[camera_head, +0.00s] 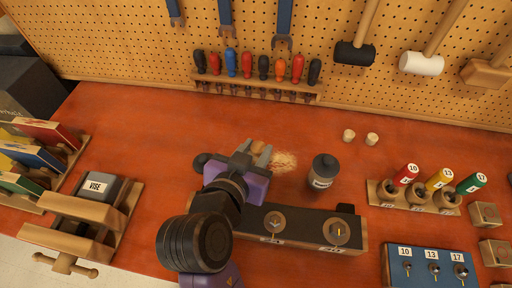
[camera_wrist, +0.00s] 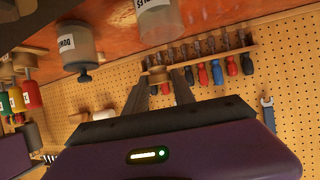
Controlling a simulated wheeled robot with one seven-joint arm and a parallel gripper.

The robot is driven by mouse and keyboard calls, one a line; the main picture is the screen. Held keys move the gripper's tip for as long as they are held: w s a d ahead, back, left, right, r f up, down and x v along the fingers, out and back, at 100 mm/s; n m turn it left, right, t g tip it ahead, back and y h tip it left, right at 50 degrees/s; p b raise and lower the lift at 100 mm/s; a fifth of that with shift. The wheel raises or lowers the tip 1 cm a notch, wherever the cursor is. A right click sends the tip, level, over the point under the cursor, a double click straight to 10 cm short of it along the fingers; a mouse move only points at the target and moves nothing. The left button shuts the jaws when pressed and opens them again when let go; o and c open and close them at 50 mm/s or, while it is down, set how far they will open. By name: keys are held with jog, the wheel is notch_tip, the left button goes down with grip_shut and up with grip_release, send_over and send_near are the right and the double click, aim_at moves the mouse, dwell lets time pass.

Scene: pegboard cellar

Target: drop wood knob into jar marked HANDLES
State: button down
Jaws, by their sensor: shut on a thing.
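My gripper (camera_head: 262,156) is shut on a wood knob (camera_wrist: 158,75), held between the fingertips. A bit of the knob (camera_head: 257,147) shows there in the head view. A clear jar (camera_wrist: 158,22) with a white label ending in "LES" is almost in line with the fingertips in the wrist view, cut off by the frame edge. My gripper and arm seem to hide this jar in the head view. A second jar (camera_head: 323,170) with a dark knobbed lid stands to the right; its label starts "DOW" in the wrist view (camera_wrist: 76,47).
Two pale wooden pieces (camera_head: 360,137) lie behind the lidded jar. A screwdriver rack (camera_head: 257,88) lines the pegboard. A black-topped wooden block (camera_head: 300,228) with dials stands in front. A vise (camera_head: 95,190) is at left, coloured-handled tools (camera_head: 440,180) at right.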

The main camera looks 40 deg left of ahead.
jog(key=c, duration=1)
grip_release()
jog(key=shift+o, duration=0.2)
jog(key=b+v, duration=0.1)
jog(key=v, duration=0.6)
jog(key=shift+s+r, duration=0.2)
jog(key=shift+s, duration=0.15)
jog(key=shift+d, duration=0.1)
